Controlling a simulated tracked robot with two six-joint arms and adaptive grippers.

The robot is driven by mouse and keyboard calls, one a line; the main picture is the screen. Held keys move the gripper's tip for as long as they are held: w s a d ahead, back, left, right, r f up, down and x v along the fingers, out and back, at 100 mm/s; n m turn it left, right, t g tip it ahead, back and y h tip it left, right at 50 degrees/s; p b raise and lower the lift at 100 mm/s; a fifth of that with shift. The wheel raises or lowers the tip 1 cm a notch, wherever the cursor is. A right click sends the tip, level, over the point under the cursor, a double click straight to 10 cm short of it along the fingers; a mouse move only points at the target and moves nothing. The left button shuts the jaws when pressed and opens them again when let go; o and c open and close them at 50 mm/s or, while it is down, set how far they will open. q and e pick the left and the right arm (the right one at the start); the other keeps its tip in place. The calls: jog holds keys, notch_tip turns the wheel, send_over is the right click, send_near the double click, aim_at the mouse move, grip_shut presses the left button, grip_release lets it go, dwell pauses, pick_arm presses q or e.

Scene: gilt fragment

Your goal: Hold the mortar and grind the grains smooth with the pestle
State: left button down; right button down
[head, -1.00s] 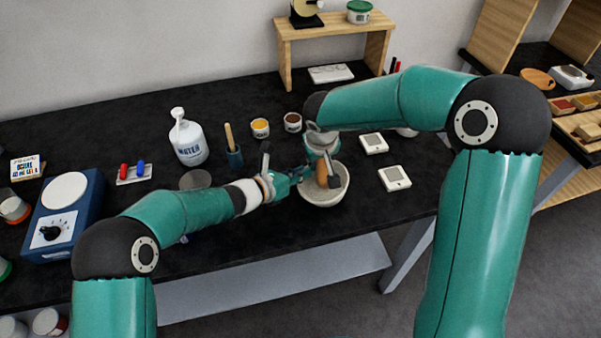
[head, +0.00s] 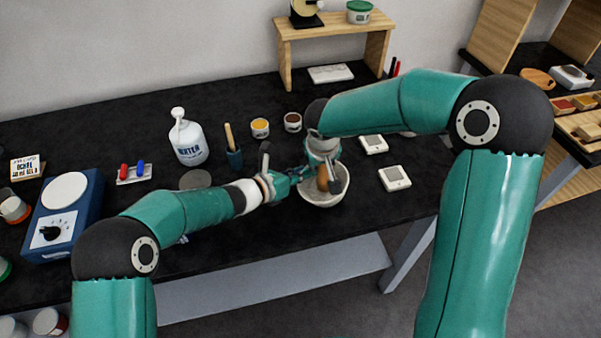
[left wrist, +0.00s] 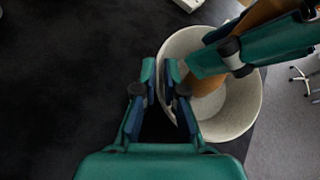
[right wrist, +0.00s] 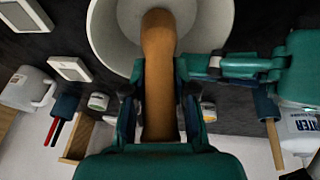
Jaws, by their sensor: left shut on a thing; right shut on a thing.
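The pale stone mortar (head: 340,193) stands upright near the front edge of the black table. My left gripper (head: 295,178) is shut on its left rim; in the left wrist view the fingers (left wrist: 168,88) pinch the wall of the bowl (left wrist: 245,115). My right gripper (right wrist: 162,95) is shut on the brown wooden pestle (right wrist: 158,50), which also shows in the head view (head: 322,178). The pestle's lower end is inside the mortar.
A water bottle (head: 188,140), a blue cup with a wooden handle (head: 233,150) and two small jars stand behind and left. Two white square devices (head: 395,178) lie right of the mortar. A blue hotplate (head: 65,215) stands far left.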

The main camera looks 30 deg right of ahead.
jog(key=shift+w+d+f, duration=0.15)
jog(key=shift+w+d, duration=0.45)
jog(key=shift+w, duration=0.05)
jog(key=shift+a, duration=0.1)
jog(key=shift+s+a, duration=0.15)
jog(key=shift+a, duration=0.8)
jog(key=shift+s+d, duration=0.55)
jog(key=shift+d, duration=0.3)
jog(key=shift+w, duration=0.15)
jog(key=shift+w+a, duration=0.2)
jog(key=shift+w, duration=0.65)
jog(key=shift+s, duration=0.1)
